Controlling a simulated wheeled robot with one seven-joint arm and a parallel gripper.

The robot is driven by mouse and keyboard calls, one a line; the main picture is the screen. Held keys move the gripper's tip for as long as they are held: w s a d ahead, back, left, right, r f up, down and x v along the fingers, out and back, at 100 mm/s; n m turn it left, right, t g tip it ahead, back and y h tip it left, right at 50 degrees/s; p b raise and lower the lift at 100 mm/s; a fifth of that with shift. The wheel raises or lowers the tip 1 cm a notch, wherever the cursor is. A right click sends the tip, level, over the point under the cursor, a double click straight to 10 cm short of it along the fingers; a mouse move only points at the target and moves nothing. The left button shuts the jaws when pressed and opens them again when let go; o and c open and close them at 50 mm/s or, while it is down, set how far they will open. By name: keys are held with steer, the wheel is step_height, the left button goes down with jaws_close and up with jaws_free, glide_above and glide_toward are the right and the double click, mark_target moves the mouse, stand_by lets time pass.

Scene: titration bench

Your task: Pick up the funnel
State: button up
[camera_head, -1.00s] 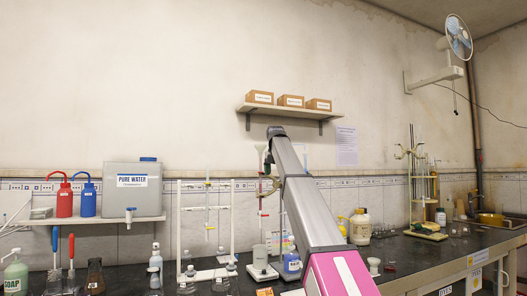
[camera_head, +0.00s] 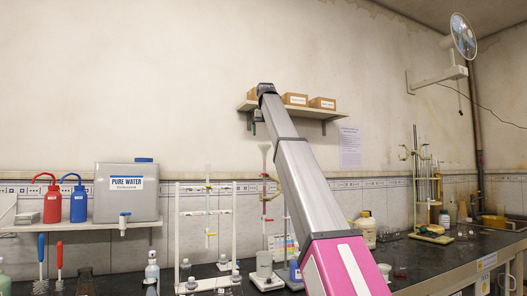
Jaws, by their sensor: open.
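The funnel (camera_head: 265,147) is pale, with a wide mouth on top. It sits upright at the top of a thin burette on a stand, left of my arm in the head view. My arm rises from the lower right to a dark joint in front of the shelf. A small dark part of my gripper (camera_head: 254,127) shows just below that joint, above and slightly left of the funnel, apart from it in the picture. My gripper is open and looks empty. The fingers are mostly hidden behind the arm.
A white frame stand (camera_head: 233,222) is left of the burette. A wall shelf (camera_head: 328,115) with boxes is behind the arm's top. A water tank (camera_head: 127,205) and wash bottles stand on a left shelf. Bottles and glassware crowd the black bench.

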mark_target(264, 150)
steer(key=x, duration=0.9)
steer(key=shift+a, duration=0.2)
steer(key=c, duration=1)
